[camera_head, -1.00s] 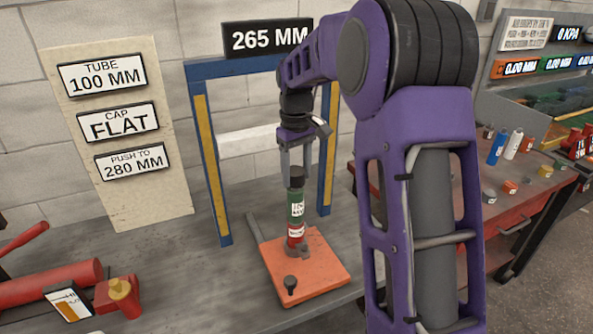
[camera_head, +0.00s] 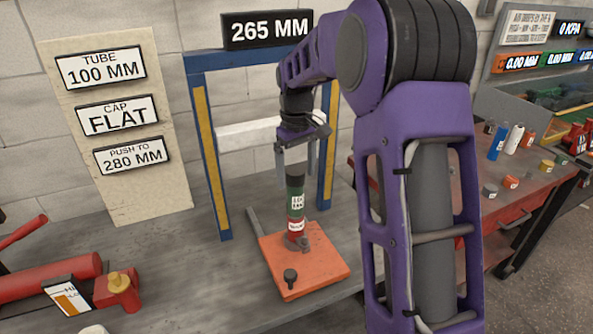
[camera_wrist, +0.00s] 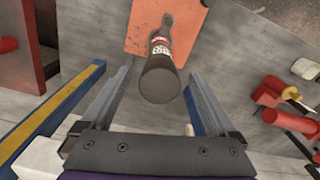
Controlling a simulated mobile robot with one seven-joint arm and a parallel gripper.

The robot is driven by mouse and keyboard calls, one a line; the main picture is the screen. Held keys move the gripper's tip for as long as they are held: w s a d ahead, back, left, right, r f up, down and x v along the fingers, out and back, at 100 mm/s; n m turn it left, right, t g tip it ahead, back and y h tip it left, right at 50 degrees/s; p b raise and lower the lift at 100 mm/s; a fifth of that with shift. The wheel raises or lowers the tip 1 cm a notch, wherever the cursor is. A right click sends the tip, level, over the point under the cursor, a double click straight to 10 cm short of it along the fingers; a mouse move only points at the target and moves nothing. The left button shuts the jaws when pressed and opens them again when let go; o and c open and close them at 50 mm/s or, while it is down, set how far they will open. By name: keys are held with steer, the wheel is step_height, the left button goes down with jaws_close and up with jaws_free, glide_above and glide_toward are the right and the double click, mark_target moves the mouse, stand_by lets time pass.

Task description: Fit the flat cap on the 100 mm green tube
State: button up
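The green tube (camera_head: 296,205) stands upright on an orange plate (camera_head: 320,272) under the blue frame. A dark, flat-topped cap (camera_head: 295,182) sits on its upper end; a red section with a white label (camera_head: 296,226) is below the green. The cap's round dark top (camera_wrist: 160,82) faces the wrist camera and hides most of the tube. My gripper (camera_head: 297,174) is just above and around the cap level, its two fingers spread apart. In the wrist view my gripper (camera_wrist: 155,88) shows clear gaps on both sides of the cap.
The blue frame (camera_head: 222,222) has yellow-striped posts either side of my arm. A sign above reads 265 MM (camera_head: 265,29); the board (camera_head: 155,195) reads tube 100 mm, cap flat, push to 280 mm. Red equipment (camera_head: 50,283) lies left. A red bench (camera_head: 520,185) holds small parts at right.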

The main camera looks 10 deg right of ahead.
mark_target(296, 170)
step_height(296, 170, up, 17)
steer(key=p, duration=0.2)
steer(key=shift+r+p, duration=0.2)
steer(key=shift+p, duration=0.2)
